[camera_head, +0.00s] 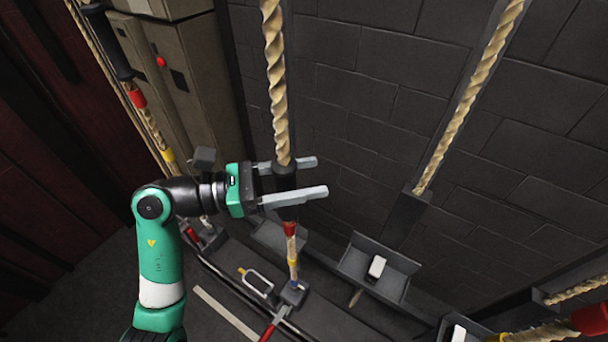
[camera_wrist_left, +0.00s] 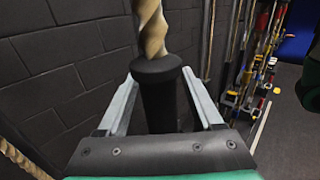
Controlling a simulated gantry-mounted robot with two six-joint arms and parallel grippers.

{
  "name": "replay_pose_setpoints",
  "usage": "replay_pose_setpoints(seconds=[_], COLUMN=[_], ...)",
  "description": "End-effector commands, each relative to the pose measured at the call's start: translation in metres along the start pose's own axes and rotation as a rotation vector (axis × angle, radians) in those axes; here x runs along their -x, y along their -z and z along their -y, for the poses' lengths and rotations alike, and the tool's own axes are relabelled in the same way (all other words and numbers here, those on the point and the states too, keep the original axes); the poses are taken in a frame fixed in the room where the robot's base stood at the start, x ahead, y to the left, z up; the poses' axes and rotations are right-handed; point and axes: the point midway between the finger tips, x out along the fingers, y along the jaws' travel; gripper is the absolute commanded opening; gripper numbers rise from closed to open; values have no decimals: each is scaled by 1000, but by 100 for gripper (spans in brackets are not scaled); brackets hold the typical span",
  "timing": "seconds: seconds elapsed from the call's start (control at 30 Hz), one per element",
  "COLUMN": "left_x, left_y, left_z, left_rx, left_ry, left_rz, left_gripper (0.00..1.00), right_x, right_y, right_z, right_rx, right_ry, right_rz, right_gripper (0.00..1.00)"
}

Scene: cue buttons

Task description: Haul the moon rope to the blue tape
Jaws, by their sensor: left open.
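A thick twisted tan rope (camera_head: 276,80) hangs in the middle of the head view, with a black sleeve (camera_head: 285,178) on it. Below the sleeve it carries a red band (camera_head: 291,229) and a yellow band (camera_head: 292,262). My left gripper (camera_head: 320,176) is open, with one finger on each side of the sleeve. The left wrist view shows the sleeve (camera_wrist_left: 158,100) standing between the spread fingers, with gaps beside it. My right gripper is out of view.
Another rope (camera_head: 470,95) runs down the right side of the dark block wall. A rope with red and yellow bands (camera_head: 138,98) hangs at the left beside a beige cabinet (camera_head: 185,85). Metal brackets (camera_head: 375,268) and a rail with levers stand low.

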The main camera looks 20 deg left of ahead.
Motion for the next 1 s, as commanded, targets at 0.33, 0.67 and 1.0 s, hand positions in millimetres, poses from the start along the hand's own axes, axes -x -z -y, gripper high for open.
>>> replay_pose_setpoints(seconds=[0.33, 0.67, 1.0], left_x=[47, 111, 116], left_y=[1, 1, 0], left_z=[-2, -1, 0], left_rx=[-2, 0, 0], left_ry=[-6, -3, 0], left_rz=[1, 0, 0], left_gripper=[68, 68, 68], right_x=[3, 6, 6], right_y=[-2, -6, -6], right_z=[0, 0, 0], right_rx=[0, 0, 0], right_ry=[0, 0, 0], right_rz=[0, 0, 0], right_gripper=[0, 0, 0])
